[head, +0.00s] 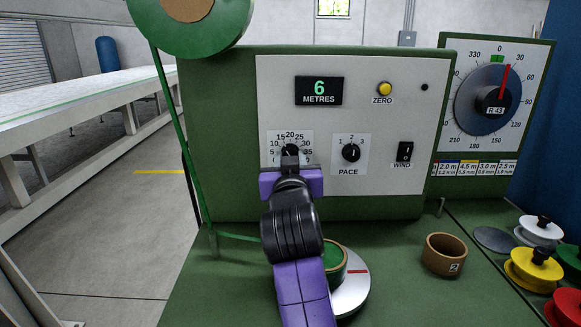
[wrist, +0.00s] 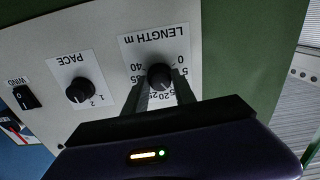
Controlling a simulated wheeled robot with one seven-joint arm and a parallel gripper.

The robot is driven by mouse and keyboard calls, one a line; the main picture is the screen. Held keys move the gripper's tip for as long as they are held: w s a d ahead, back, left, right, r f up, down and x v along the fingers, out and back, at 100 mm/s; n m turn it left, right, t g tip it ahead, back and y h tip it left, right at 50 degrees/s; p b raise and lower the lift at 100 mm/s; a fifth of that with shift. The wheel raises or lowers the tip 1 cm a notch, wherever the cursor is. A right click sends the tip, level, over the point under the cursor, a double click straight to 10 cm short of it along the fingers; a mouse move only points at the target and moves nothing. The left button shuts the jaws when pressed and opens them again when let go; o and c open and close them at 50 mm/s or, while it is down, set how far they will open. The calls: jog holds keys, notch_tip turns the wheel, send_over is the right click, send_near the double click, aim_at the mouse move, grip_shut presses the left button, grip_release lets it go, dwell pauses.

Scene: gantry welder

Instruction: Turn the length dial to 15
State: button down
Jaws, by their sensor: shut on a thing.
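The length dial (head: 290,149) is a black knob on a white plate at the lower left of the panel. In the head view its scale shows numbers from about 5 to 35 around the top, with 20 above the knob. My gripper (head: 290,163) covers its lower part. In the wrist view the length dial (wrist: 159,76) sits between the two fingers of my gripper (wrist: 160,88), which is shut on it. The dial's pointer is too small and too hidden to read.
To the right are the pace knob (head: 351,153) and wind switch (head: 404,152). A round gauge (head: 482,112) is further right. A brown ring (head: 430,262) and spools (head: 532,270) stand on the bench.

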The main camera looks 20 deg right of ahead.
jog(key=shift+m, duration=0.4)
jog(key=c, duration=1)
grip_release()
jog(key=shift+b+v, duration=0.4)
jog(key=shift+v, duration=3.55)
